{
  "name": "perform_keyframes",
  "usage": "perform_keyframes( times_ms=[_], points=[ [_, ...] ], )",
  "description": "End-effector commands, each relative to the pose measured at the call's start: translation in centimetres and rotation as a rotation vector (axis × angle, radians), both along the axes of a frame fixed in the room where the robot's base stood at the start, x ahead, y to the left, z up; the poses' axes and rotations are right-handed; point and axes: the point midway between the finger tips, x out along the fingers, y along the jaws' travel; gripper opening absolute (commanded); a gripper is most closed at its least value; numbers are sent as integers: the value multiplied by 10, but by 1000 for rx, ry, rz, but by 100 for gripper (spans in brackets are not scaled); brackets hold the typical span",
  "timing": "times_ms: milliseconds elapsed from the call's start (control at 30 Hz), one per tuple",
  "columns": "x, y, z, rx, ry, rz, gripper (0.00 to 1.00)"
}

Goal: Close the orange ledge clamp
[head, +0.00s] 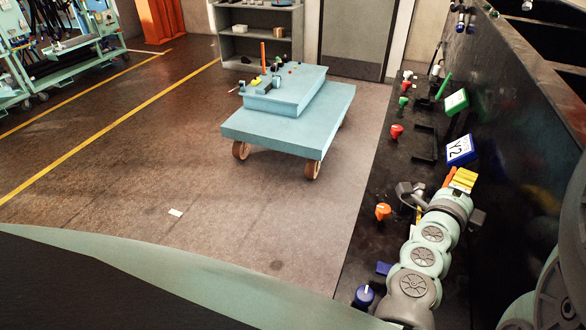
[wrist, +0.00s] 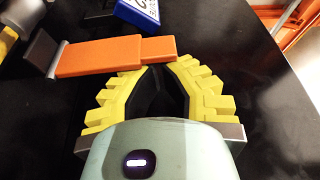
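The orange ledge clamp shows as a long flat orange bar (wrist: 100,55) with a narrower right end and a grey plate at its left end, in the wrist view. In the head view a short orange piece (head: 450,176) shows just left of my gripper (head: 464,180). My gripper (wrist: 157,68) has yellow ridged fingers that curve inward and come together at the tips, with nothing seen between them. The tips lie right against or just short of the bar's narrow end; I cannot tell whether they touch. The clamp's underside is hidden.
A blue box (head: 460,150) marked Y2 and a green box (head: 456,102) stand beyond my gripper. An orange knob (head: 383,211), red knobs and a blue knob (head: 364,295) line the dark ledge's left side. A dark wall (head: 520,110) rises at right. A teal cart (head: 290,128) stands on open floor.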

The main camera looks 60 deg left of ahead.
Motion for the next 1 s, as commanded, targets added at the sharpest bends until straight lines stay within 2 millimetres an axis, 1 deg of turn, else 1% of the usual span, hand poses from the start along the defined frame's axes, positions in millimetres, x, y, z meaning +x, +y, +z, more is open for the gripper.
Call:
perform_keyframes(
  times_ms=[33,333,700,1000],
  points=[
    [-3,5,-4,-30,-22,7,0],
    [-17,26,-2,-262,-179,6,0],
    [-31,45,-5,-251,-171,6,0],
    [-35,52,-7,-253,-172,4,0]
  ],
)
